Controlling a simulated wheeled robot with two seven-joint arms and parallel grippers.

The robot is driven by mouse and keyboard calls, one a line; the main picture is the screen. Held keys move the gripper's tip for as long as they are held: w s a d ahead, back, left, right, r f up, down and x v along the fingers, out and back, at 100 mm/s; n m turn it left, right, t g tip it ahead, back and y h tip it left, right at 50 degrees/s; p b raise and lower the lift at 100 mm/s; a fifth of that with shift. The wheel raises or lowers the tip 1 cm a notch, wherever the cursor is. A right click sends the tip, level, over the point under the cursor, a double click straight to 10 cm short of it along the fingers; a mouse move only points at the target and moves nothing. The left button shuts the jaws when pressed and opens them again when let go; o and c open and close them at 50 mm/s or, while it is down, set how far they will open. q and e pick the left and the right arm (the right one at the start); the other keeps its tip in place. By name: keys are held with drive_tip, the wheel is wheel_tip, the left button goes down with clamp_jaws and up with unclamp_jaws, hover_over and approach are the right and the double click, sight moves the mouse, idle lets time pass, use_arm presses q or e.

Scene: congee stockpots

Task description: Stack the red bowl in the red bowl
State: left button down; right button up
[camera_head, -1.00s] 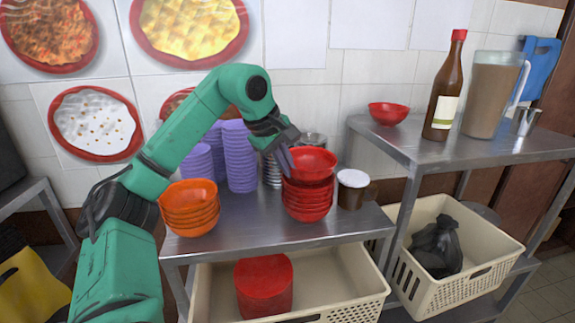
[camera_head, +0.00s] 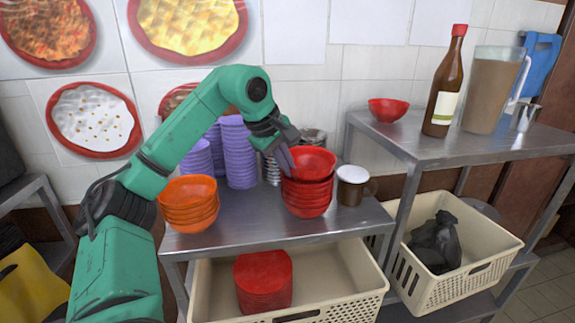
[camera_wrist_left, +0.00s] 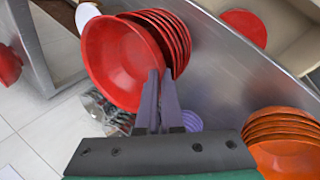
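A stack of red bowls (camera_head: 307,200) stands on the metal table, right of centre in the head view. The top red bowl (camera_head: 314,159) sits at the top of the stack, nested or nearly so, with its rim a little tilted; it also shows in the left wrist view (camera_wrist_left: 115,62). My left gripper (camera_head: 287,163) is at the left rim of this top bowl. Its purple-grey fingers are close together at the rim in the left wrist view (camera_wrist_left: 162,82) and seem to pinch it. Another red bowl (camera_head: 388,110) stands alone on the higher right table. My right gripper is not in view.
Orange bowls (camera_head: 190,205) are stacked at the left, and purple stacks (camera_head: 238,155) stand behind. A brown cup (camera_head: 352,187) with a white top is close right of the red stack. A bottle (camera_head: 446,85) and a pitcher (camera_head: 492,95) stand on the right table (camera_head: 450,150).

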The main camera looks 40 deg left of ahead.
use_arm(q)
drive_tip(key=c, duration=1)
unclamp_jaws()
drive_tip(key=shift+s+d, duration=0.1)
drive_tip(key=p+v, duration=0.5)
drive_tip(key=v, duration=0.9)
drive_tip(key=shift+s+r+p, duration=0.2)
drive_tip(key=shift+r+p, duration=0.05)
drive_tip(key=shift+p, duration=0.1)
drive_tip(key=shift+w, duration=0.1)
